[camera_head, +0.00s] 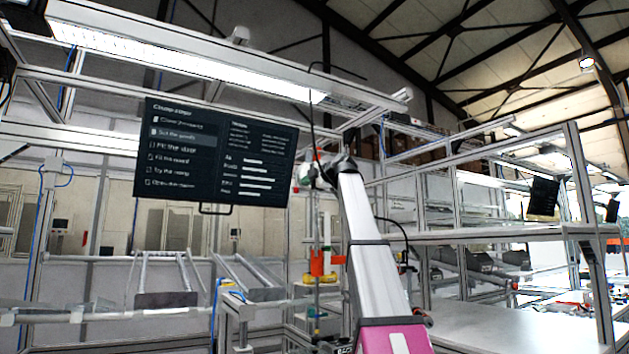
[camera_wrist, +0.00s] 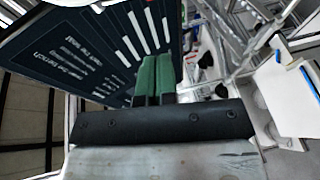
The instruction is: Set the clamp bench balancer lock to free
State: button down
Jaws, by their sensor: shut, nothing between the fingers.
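My gripper (camera_wrist: 154,78) shows in the wrist view with its two green fingers together and nothing between them. In the head view my arm reaches up at the centre, and its dark wrist end hides the fingers. A small rounded white, green and red item (camera_head: 301,177) shows just left of the wrist end; it may be the balancer, but I cannot tell. A dark cable (camera_head: 312,110) hangs from the overhead rail close to the wrist. I cannot make out the balancer lock or its setting in either view.
A dark screen (camera_head: 215,150) hangs left of my wrist; in the wrist view its panel (camera_wrist: 60,60) is beside and behind the fingers. An orange fixture (camera_head: 322,263) stands below, left of my arm. An aluminium frame with a lamp (camera_head: 190,58) runs overhead. Shelving (camera_head: 480,237) stands right.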

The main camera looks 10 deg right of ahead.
aim_at(296, 190)
jog(key=w+a+f, duration=0.1)
jog(key=w, duration=0.6)
jog(key=shift+a, duration=0.35)
jog(key=shift+w, duration=0.1)
jog(key=shift+w+f, duration=0.3)
jog(key=shift+w, duration=0.4)
jog(key=shift+a, duration=0.1)
